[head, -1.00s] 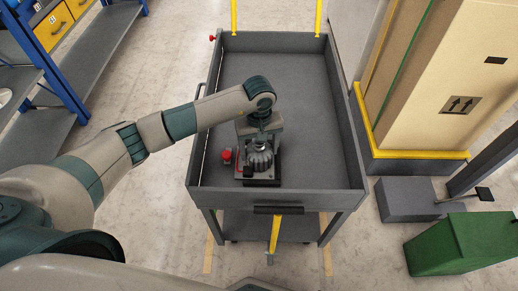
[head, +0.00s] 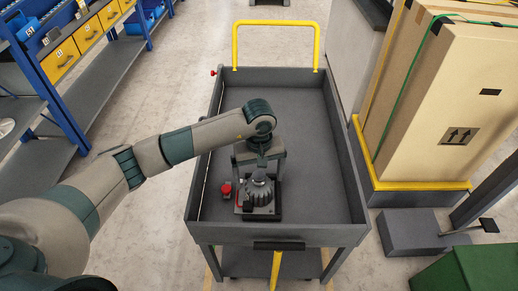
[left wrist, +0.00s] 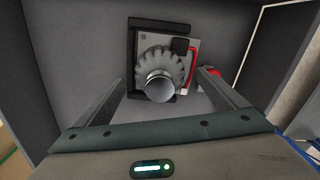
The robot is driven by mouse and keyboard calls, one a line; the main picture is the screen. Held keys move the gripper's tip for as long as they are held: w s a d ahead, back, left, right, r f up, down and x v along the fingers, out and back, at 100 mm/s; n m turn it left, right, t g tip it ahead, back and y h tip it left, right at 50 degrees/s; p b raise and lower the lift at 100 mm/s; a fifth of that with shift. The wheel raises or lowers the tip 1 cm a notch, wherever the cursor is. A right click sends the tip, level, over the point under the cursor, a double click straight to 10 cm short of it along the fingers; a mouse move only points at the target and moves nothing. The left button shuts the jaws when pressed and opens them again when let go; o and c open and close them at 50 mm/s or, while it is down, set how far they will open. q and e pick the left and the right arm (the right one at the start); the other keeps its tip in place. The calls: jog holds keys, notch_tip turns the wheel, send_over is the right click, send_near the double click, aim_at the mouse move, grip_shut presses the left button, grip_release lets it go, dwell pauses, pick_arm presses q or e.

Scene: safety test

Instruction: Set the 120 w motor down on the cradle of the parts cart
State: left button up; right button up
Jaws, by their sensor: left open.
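The motor (head: 259,190), a ribbed grey cylinder with a silver shaft end, sits at the near end of the parts cart (head: 300,110). It stands on a dark cradle (head: 270,217), whose dark bars (left wrist: 133,60) show beside it in the left wrist view. The motor (left wrist: 158,64) is framed there between the two fingers. My left gripper (head: 259,168) is open, above and just behind the motor in the head view. I see no finger closed on it; the fingertips' exact height is hard to tell. My right gripper is not in view.
A red knob (head: 225,188) stands left of the motor. The cart has raised walls and a yellow handle (head: 276,24); its far bed is clear. A shelf rack (head: 70,85) stands left, a tall carton (head: 440,110) right, a green box (head: 465,270) lower right.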

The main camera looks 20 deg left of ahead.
pick_arm(q)
notch_tip(320, 180, up, 14)
jog(key=b, duration=0.1)
jog(key=shift+b, duration=0.4)
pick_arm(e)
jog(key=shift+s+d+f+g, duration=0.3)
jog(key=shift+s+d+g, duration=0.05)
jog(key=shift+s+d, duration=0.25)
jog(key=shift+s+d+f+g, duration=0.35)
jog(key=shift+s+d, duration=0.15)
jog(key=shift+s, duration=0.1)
pick_arm(q)
jog(key=shift+f, duration=0.1)
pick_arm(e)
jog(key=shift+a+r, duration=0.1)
pick_arm(q)
notch_tip(320, 180, up, 7)
jog(key=p, duration=0.1)
jog(key=shift+p, duration=0.4)
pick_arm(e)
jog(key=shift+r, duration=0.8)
